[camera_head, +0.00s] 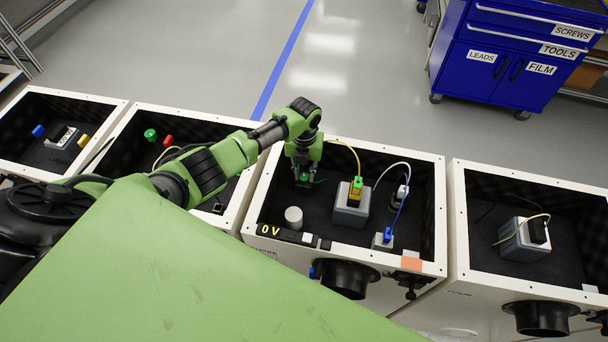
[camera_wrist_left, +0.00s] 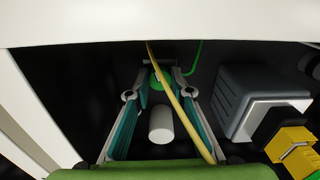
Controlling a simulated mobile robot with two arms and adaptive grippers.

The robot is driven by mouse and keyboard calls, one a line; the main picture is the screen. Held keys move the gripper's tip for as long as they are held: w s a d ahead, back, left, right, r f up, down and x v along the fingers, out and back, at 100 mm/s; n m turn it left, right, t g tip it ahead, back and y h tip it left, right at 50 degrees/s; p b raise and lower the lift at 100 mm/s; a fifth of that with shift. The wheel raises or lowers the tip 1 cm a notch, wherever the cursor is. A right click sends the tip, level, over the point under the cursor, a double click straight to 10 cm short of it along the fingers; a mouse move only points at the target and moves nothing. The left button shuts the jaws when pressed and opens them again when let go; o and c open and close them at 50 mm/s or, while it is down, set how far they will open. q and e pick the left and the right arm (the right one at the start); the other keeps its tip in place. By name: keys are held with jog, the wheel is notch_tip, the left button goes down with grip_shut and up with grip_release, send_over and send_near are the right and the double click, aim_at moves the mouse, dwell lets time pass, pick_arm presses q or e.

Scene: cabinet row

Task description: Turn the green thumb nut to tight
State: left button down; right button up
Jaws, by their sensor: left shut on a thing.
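The green thumb nut (camera_wrist_left: 159,76) shows in the left wrist view between the tips of my left gripper (camera_wrist_left: 160,80), near the cabinet's wall. My left gripper is shut on it, with its teal-padded fingers on either side. The fingers and a yellow cable partly cover the nut, so its turn angle cannot be read. In the head view my left gripper (camera_head: 303,179) reaches down into the open white-rimmed cabinet (camera_head: 400,157) at its back left. A bit of green shows beside the fingertips there. My right gripper is not in view.
A white cylinder (camera_head: 293,217) stands in front of the gripper. A grey block (camera_head: 351,205) with green and yellow plugs stands to the right, with a blue plug (camera_head: 388,236) beyond. A yellow cable (camera_wrist_left: 183,110) crosses close to the fingers. A front display (camera_head: 268,230) reads 0 V.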

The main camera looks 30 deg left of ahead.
aim_at(304, 176)
pick_arm(q)
jog(key=shift+w+r+m+b, duration=0.15)
jog(key=shift+m+b, duration=0.25)
jog(key=shift+m, duration=0.5)
jog(key=shift+w+m+b, duration=0.1)
jog(key=shift+m+b, duration=0.25)
jog(key=shift+m, duration=0.55)
jog(key=c, duration=2)
grip_release()
jog(key=shift+r, duration=0.1)
jog(key=shift+o, duration=1.1)
jog(key=shift+s, duration=0.15)
notch_tip(304, 176, up, 12)
